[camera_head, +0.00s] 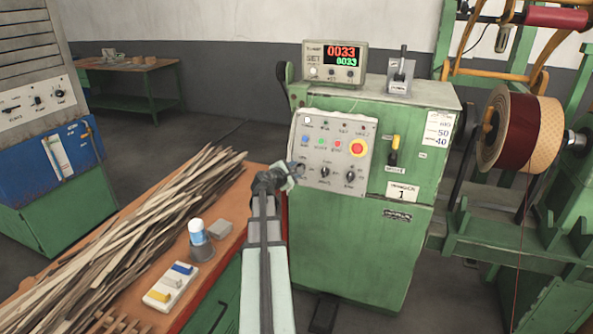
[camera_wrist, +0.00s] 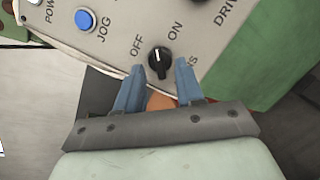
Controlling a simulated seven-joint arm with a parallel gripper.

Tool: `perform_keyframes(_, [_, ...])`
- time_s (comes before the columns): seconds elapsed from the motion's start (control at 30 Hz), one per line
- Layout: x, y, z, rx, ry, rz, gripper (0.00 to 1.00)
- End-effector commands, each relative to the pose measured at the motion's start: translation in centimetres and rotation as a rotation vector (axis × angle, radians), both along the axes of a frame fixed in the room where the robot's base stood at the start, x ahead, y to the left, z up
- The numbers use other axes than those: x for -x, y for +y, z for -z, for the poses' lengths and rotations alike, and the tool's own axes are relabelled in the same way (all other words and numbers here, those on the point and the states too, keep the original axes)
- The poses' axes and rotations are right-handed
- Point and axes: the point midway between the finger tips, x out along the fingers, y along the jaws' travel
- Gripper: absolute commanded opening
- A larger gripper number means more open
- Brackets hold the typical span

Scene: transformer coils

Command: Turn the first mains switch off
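The mains switch is a black rotary knob (camera_wrist: 159,61) on the grey control panel (camera_head: 312,133), with OFF at its upper left and ON at its upper right in the wrist view. A small light mark shows near the knob's top; I cannot tell which label it points to. My gripper (camera_wrist: 160,69) is open, with one blue finger on each side of the knob's lower part. Contact with the knob cannot be told. In the head view my gripper (camera_head: 298,170) is at the panel's lower left corner and hides the switch. The green cabinet (camera_head: 385,245) carries a sign with "1".
Two more black knobs (camera_head: 337,174), a red emergency stop (camera_head: 357,148) and a blue jog button (camera_wrist: 85,19) are on the panel. The display (camera_head: 335,62) above is lit and reads 0033. A bench with wooden strips (camera_head: 150,215) stands at left. A coil (camera_head: 525,130) is at right.

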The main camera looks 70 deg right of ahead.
Motion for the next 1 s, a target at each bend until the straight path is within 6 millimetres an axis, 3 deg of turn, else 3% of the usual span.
perform_keyframes(0.2, [0.15,-1.5,0.37,0.001,0.0,-0.001,0.37])
perform_keyframes(0.53, [0.24,-1.63,0.43,0.001,0.0,-0.001,0.37])
perform_keyframes(0.93, [0.23,-1.62,0.43,0.001,0.0,-0.001,0.0])
perform_keyframes(1.0, [0.23,-1.62,0.43,0.001,0.0,-0.001,0.0])
